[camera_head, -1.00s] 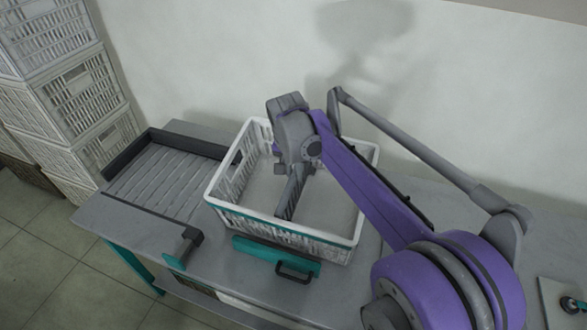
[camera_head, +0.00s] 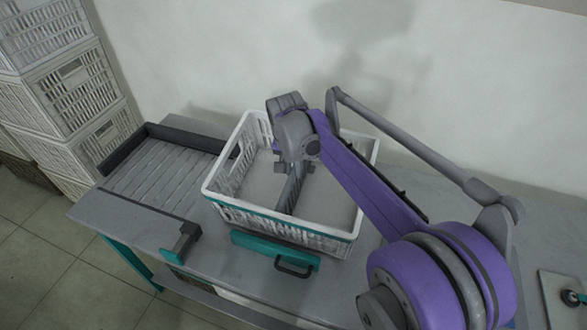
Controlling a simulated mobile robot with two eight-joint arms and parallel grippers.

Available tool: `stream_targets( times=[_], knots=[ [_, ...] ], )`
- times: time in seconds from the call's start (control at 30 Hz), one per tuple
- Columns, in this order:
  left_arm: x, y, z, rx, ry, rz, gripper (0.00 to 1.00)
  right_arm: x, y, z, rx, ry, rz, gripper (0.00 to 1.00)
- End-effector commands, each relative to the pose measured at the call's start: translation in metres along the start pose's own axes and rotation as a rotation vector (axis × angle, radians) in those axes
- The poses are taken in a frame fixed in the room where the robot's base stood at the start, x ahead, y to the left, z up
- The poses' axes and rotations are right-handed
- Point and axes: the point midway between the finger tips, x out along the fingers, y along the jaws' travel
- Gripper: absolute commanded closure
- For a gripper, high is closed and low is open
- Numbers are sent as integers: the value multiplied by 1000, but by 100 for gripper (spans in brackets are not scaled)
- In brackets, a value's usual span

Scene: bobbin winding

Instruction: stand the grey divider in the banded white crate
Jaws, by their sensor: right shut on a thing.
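The white crate (camera_head: 215,196) with a teal band stands on the grey table, its open top facing up. The grey divider (camera_head: 290,192) is upright inside the crate, running from under my right gripper toward the front wall. My right gripper (camera_head: 293,168) is over the crate's inside and shut on the divider's upper part. The wrist hides the divider's far end, and the front wall hides its lower edge, so I cannot tell whether it touches the floor. My left gripper is not in view.
A grey tray (camera_head: 150,206) with dark walls lies left of the crate. A teal part with a black handle (camera_head: 294,268) sits at the crate's front. White crates (camera_head: 75,90) are stacked at the left. A small plate (camera_head: 562,300) lies at the far right.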

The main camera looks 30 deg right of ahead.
Motion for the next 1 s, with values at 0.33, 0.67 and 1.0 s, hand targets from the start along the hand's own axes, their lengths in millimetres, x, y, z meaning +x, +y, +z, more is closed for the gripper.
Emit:
stream_targets(
  times=[0.33,0.67,1.0],
  knots=[
    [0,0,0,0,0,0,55,0,0,0,0,0,0,43],
    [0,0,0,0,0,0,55,-3,0,0,0,0,0,43],
    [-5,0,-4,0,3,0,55,-62,0,0,0,0,0,43]
  ],
)
